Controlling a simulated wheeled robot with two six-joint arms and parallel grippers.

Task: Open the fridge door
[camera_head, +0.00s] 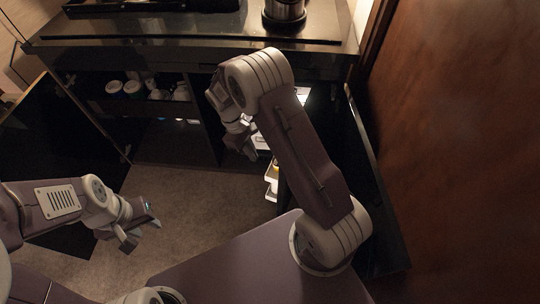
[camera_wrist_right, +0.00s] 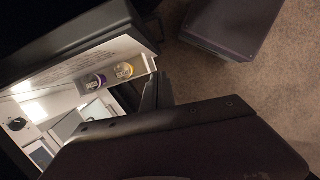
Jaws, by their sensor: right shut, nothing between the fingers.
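The fridge's lit white interior (camera_head: 272,180) shows in a narrow strip behind my right arm, under the counter. In the right wrist view the lit interior (camera_wrist_right: 62,128) shows a dark knob and bottles with purple and yellow tops. A dark door panel (camera_head: 372,165) stands swung out on the right; most of it is behind my arm, and I cannot tell where its handle is. My right gripper (camera_head: 247,143) is shut and empty beside the fridge opening; its fingers (camera_wrist_right: 157,92) show together in the right wrist view. My left gripper (camera_head: 142,228) is open and empty above the carpet.
An open cabinet (camera_head: 150,106) with cups stands left of the fridge. Its dark door (camera_head: 60,140) is swung out to the left. The counter (camera_head: 190,52) runs above, with a metal pot (camera_head: 284,10). A brown wooden panel (camera_head: 460,130) closes off the right. Carpet (camera_head: 190,205) is clear in the middle.

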